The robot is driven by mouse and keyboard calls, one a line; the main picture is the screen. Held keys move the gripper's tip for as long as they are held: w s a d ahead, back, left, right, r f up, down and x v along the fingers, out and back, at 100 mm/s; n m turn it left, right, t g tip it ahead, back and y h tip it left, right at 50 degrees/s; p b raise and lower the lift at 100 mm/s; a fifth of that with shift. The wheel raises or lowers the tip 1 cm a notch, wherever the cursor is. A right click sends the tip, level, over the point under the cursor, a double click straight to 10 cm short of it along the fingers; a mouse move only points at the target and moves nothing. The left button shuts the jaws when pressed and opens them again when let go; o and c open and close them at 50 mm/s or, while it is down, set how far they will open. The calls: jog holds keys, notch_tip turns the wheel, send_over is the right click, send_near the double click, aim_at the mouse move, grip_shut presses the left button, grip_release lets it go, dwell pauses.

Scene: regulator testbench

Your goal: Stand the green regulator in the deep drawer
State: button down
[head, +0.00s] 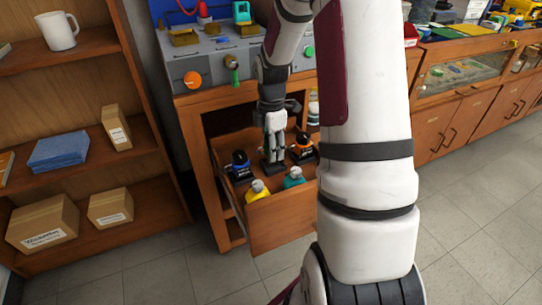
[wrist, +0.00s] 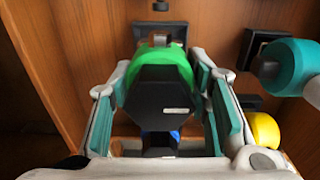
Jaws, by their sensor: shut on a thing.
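The green regulator (wrist: 160,85) is between my gripper's pads in the wrist view, its dark hexagonal end facing the camera. My gripper (wrist: 168,100) is shut on it. In the head view my gripper (head: 275,125) points down into the open deep drawer (head: 285,224). The green regulator's body is mostly hidden there by the fingers. A dark base (head: 272,166) shows just below the fingertips; I cannot tell whether the regulator touches the drawer floor.
Close around in the drawer are a blue regulator (head: 239,167), an orange one (head: 303,149), a yellow one (head: 257,191) and a teal one (head: 293,177). The teal one (wrist: 285,68) is near the right finger. A bench (head: 215,72) stands above, a shelf (head: 90,195) at left.

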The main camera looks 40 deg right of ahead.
jog(key=shift+f+b, duration=0.3)
jog(key=shift+f, duration=1.1)
jog(key=shift+f, duration=0.15)
jog(key=c, duration=0.9)
grip_release()
jog(key=shift+o, duration=0.2)
